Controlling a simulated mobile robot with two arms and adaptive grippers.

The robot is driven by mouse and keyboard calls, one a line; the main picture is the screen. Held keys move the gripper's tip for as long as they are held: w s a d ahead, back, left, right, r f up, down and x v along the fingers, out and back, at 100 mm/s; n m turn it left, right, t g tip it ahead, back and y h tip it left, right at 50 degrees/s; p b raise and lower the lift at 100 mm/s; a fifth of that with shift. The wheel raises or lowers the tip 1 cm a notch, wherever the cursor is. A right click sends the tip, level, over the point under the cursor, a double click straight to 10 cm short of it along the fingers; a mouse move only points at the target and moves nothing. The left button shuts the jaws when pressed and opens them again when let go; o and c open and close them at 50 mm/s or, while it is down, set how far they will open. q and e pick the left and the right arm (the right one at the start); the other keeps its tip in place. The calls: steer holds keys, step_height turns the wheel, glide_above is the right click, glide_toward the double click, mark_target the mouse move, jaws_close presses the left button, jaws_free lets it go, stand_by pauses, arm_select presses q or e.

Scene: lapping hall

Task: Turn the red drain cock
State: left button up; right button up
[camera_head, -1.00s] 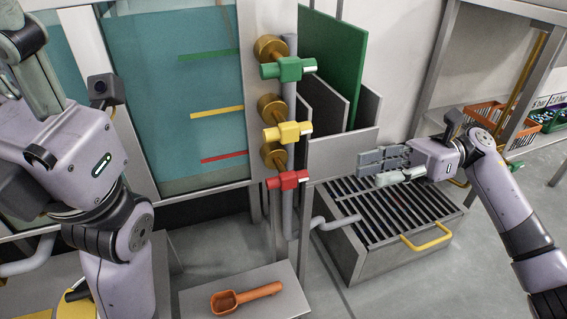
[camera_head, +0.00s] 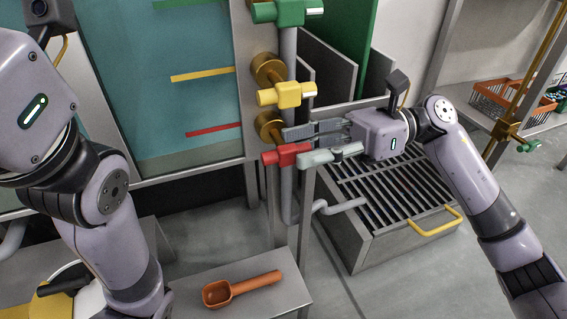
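The red drain cock (camera_head: 286,154) is the lowest of the coloured cocks on the grey pipe, just left of my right gripper. My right gripper (camera_head: 294,146) reaches in from the right with its fingers apart. Its upper finger lies above the cock, and its lower, paler finger overlaps the right end of the red handle in the picture. Whether either finger touches the cock I cannot tell. My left arm stands at the left, and its gripper is out of the picture.
The yellow cock (camera_head: 286,94) and green cock (camera_head: 288,11) sit above the red one. A slatted metal box with a yellow handle (camera_head: 436,221) stands below my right arm. An orange scoop (camera_head: 240,288) lies on a grey stand (camera_head: 205,278) in front.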

mark_target(283, 149)
steer(key=shift+b+x, duration=0.5)
steer(key=shift+x, duration=1.4)
steer(key=shift+c, duration=0.4)
jaws_close()
